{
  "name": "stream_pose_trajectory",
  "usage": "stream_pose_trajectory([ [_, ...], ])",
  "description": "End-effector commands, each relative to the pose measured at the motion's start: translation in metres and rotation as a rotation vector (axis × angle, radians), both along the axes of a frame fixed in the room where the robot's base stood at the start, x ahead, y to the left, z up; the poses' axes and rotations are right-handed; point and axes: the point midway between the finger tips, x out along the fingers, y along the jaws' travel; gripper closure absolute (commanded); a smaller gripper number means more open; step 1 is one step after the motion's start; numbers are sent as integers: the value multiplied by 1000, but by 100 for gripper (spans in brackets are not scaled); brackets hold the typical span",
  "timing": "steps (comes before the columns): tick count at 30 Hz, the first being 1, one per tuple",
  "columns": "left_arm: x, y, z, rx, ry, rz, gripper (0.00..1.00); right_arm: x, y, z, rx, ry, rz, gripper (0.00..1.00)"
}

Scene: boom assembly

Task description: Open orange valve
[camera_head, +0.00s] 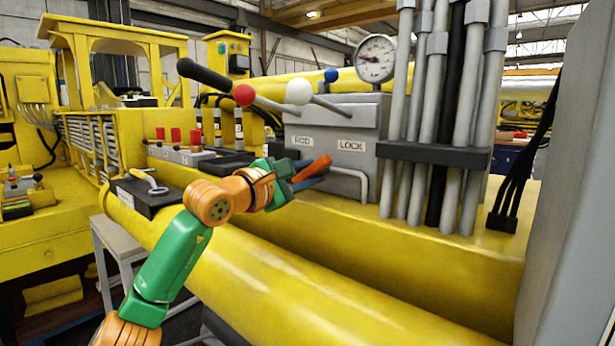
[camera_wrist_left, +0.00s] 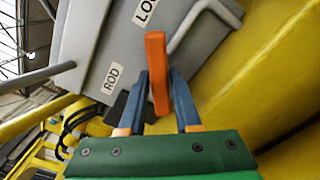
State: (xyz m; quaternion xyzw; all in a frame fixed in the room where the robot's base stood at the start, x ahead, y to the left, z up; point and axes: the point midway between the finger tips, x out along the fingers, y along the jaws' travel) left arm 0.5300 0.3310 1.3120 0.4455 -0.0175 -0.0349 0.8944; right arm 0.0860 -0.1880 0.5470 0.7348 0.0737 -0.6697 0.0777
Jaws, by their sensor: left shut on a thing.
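The orange valve handle (camera_head: 313,169) sticks out low on the front of the grey control box, below the ROD and LOCK labels. In the left wrist view the orange handle (camera_wrist_left: 157,60) runs between the two dark blue fingers. My left gripper (camera_head: 308,179) is shut on this handle, and its fingers (camera_wrist_left: 159,88) lie along both sides. The valve body behind the handle is largely hidden by the fingers. My right gripper is not in view.
The grey control box (camera_head: 335,115) carries a black-gripped lever with red (camera_head: 243,95) and white (camera_head: 299,91) knobs nearby. A bent grey rail (camera_head: 362,184) juts out right of the handle. Grey pipes (camera_head: 437,130) stand to the right. A yellow boom tube (camera_head: 300,290) runs below.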

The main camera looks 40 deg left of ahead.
Motion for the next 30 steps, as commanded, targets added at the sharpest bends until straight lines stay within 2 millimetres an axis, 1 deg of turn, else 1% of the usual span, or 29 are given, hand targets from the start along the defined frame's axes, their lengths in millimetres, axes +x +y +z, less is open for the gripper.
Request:
stream_pose_trajectory([
  [18, 0, -3, -3, -571, 47, -1, 100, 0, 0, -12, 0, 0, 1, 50],
  [24, 0, -4, -3, -725, 58, -1, 100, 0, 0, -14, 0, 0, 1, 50],
  [30, 0, -4, -3, -838, 67, 0, 100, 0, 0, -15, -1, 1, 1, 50],
])
